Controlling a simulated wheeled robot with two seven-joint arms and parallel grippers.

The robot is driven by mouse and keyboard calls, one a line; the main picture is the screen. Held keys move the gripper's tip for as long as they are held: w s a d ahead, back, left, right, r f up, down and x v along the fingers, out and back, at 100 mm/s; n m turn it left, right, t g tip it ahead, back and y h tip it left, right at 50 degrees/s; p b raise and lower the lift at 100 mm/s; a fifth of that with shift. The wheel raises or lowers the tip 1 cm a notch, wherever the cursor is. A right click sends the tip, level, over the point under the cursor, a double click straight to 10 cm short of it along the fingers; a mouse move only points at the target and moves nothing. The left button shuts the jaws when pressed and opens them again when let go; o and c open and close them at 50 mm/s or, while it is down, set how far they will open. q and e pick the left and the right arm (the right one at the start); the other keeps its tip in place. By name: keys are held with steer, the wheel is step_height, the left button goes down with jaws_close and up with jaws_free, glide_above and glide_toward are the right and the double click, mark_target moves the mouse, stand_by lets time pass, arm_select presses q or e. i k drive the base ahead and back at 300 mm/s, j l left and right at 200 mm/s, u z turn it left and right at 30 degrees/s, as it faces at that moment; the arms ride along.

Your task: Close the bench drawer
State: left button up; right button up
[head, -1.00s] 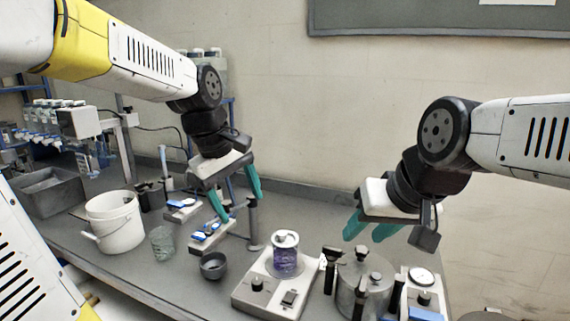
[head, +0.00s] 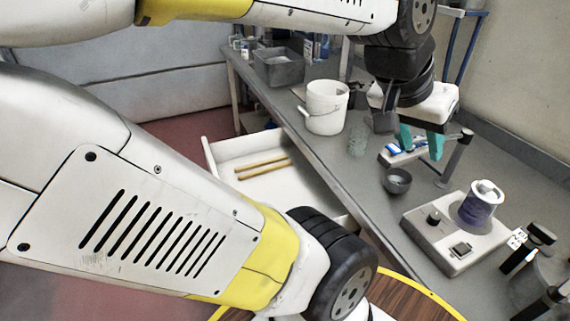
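The bench drawer (head: 228,150) is white and stands open, pulled out from the bench's front edge toward the left of the head view. Two wooden sticks (head: 262,167) lie in it. My own arm hides its near part, and I see no handle. My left gripper (head: 421,146) has teal fingers pointing down, spread apart with nothing seen between them. It is above the bench top, to the right of the drawer and apart from it. My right gripper is out of view.
On the bench (head: 330,182) stand a white bucket (head: 325,108), a glass beaker (head: 358,141), a dark bowl (head: 396,181) and a hotplate (head: 450,235) holding a purple-filled vessel (head: 477,210). A grey tray (head: 280,70) is at the back. Reddish floor is clear left of the drawer.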

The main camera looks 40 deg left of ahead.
mark_target(299, 183)
steer(key=k+j+u, duration=0.1)
steer(key=k+j, duration=0.15)
steer(key=k+j+u, duration=0.1)
steer(key=k+j, duration=0.2)
steer(key=j, duration=0.2)
steer(key=u, duration=1.55)
